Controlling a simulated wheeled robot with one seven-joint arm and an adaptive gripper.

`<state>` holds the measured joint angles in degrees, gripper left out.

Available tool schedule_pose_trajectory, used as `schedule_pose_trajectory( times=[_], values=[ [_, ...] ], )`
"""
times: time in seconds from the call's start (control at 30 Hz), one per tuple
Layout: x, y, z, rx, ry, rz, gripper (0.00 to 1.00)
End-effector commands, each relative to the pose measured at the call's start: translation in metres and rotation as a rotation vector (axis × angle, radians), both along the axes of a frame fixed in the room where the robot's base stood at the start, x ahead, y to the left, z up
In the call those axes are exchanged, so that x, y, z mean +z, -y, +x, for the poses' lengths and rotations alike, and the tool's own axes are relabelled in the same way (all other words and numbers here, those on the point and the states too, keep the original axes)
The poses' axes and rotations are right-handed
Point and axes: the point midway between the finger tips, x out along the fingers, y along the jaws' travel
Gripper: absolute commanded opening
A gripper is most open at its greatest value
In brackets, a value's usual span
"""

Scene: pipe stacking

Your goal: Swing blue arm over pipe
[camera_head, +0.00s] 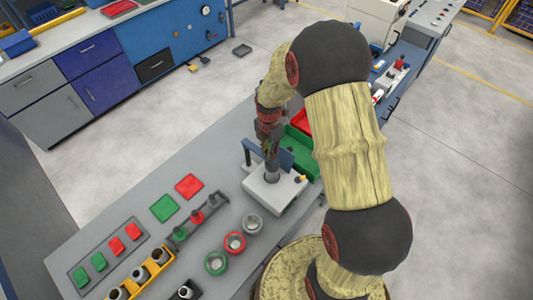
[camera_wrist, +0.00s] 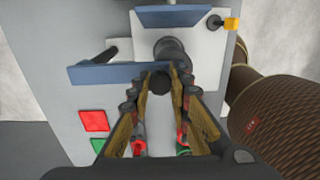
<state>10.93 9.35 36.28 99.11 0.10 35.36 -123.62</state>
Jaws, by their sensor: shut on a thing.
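The blue arm (camera_wrist: 105,73) is a flat bar running from a dark post (camera_wrist: 98,52) at its left towards my fingertips. It also shows in the head view (camera_head: 251,145), partly behind my gripper. My gripper (camera_wrist: 160,80) points down and is shut on a dark knob at the right end of the arm. The dark pipe (camera_wrist: 172,48) stands upright in the white fixture (camera_wrist: 205,65), just beyond the arm's end. In the head view the pipe (camera_head: 271,174) is just below my gripper (camera_head: 269,150). The exact grip contact is partly hidden.
A second blue piece (camera_wrist: 172,15) and an orange knob (camera_wrist: 231,23) sit on the fixture. On the grey table, a green bin (camera_head: 301,150) stands behind, and several rings, including a green ring (camera_head: 215,262), and red and green squares lie to the left.

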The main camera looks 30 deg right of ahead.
Motion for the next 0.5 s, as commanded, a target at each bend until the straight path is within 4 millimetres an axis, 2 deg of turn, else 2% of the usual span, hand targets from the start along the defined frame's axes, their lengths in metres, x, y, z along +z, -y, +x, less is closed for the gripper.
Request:
schedule_pose_trajectory(
  times=[0.43, 0.47, 0.5],
  values=[
    [0.0013, 0.0028, 0.0026, 0.011, 0.006, -0.003, 0.00],
    [0.0014, 0.0029, 0.0027, 0.011, 0.006, -0.004, 0.21],
    [0.0013, 0.0028, 0.0026, 0.011, 0.006, -0.003, 0.23]
  ],
)
